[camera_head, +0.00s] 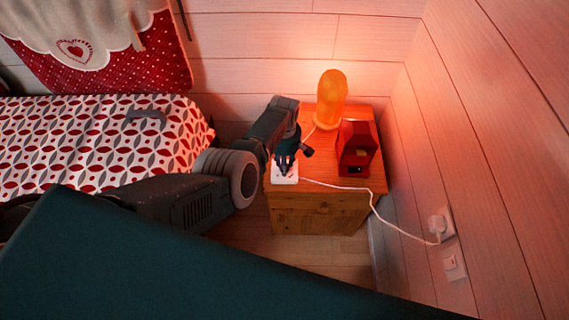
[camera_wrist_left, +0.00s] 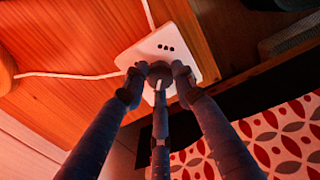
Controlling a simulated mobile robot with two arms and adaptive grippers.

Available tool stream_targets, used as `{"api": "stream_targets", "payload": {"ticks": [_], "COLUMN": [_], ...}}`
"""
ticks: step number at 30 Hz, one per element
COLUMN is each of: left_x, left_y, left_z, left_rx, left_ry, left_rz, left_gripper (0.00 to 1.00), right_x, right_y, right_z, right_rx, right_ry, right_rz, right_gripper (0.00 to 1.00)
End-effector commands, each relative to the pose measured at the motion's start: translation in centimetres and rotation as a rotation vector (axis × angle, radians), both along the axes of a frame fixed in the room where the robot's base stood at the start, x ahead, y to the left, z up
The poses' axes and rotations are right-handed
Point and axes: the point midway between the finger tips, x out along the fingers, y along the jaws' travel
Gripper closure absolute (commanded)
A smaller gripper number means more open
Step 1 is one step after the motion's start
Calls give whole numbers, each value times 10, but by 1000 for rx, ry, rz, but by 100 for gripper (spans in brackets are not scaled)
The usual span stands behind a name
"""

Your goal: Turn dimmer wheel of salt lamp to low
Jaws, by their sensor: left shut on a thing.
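The salt lamp (camera_head: 331,100) glows orange at the back of the wooden nightstand. A white dimmer box (camera_head: 285,179) sits at the nightstand's front left corner, joined to a white cord. In the left wrist view the dimmer box (camera_wrist_left: 172,45) shows several small dark dots and a grey round wheel (camera_wrist_left: 159,72). My left gripper (camera_head: 285,163) reaches down over the box. In the left wrist view its fingers (camera_wrist_left: 158,75) are closed around the wheel, which they partly hide. The wheel's setting cannot be read. My right gripper is not in view.
A red box-shaped object (camera_head: 357,148) stands on the nightstand (camera_head: 312,214), right of the lamp. The white cord (camera_head: 373,205) runs over the nightstand to a wall plug (camera_head: 437,227). A wall switch (camera_head: 453,264) is below it. A patterned bed (camera_head: 80,145) is at left.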

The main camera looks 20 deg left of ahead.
Motion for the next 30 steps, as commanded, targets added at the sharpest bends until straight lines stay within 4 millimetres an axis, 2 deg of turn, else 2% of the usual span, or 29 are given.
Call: {"api": "stream_targets", "payload": {"ticks": [14, 15, 18, 30], "left_x": [-1, -1, -1, 1], "left_y": [0, 0, 0, -1], "left_z": [-1, -1, -1, 4], "left_rx": [-1, -1, -1, 0], "left_ry": [2, 2, 2, -2], "left_rz": [15, 15, 14, 13], "left_gripper": [100, 70, 55, 55], "right_x": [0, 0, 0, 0], "right_y": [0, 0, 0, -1], "right_z": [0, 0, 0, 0], "right_rx": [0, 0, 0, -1], "right_ry": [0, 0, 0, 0], "right_rz": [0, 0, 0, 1], "right_gripper": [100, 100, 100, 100]}}
